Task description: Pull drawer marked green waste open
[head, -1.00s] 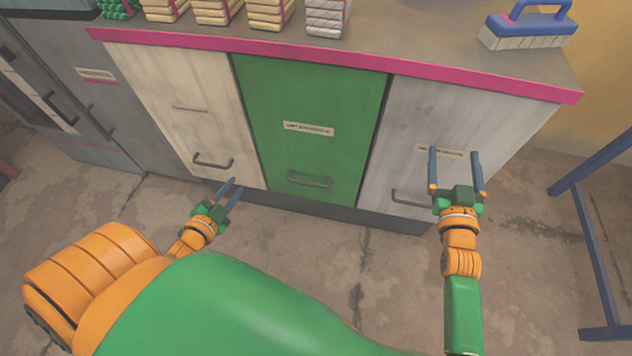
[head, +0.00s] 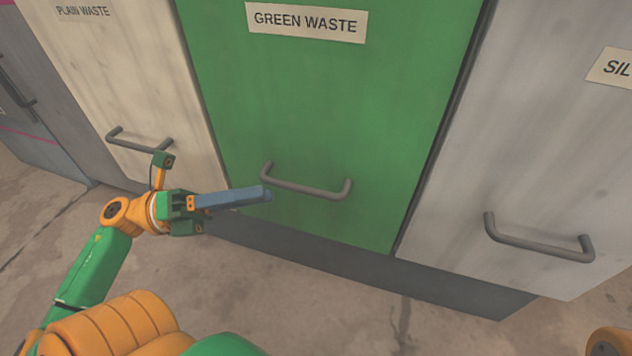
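The green drawer (head: 335,95), labelled GREEN WASTE (head: 308,22), is shut, its front in line with its neighbours. Its dark bar handle (head: 305,188) runs across the lower part of the front. My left gripper (head: 268,195) comes in from the left, its blue-grey fingers pointing right. The fingertips appear just below the handle's left end, and I cannot tell whether they touch it. The fingers overlap in this view, so their gap is hidden. Nothing shows held in them. My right gripper is out of view.
A cream drawer (head: 130,80) labelled PLAIN WASTE, with its own handle (head: 140,141), is on the left. A grey drawer (head: 540,150) with a cut-off label and a handle (head: 538,240) is on the right. Bare concrete floor (head: 330,305) lies in front.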

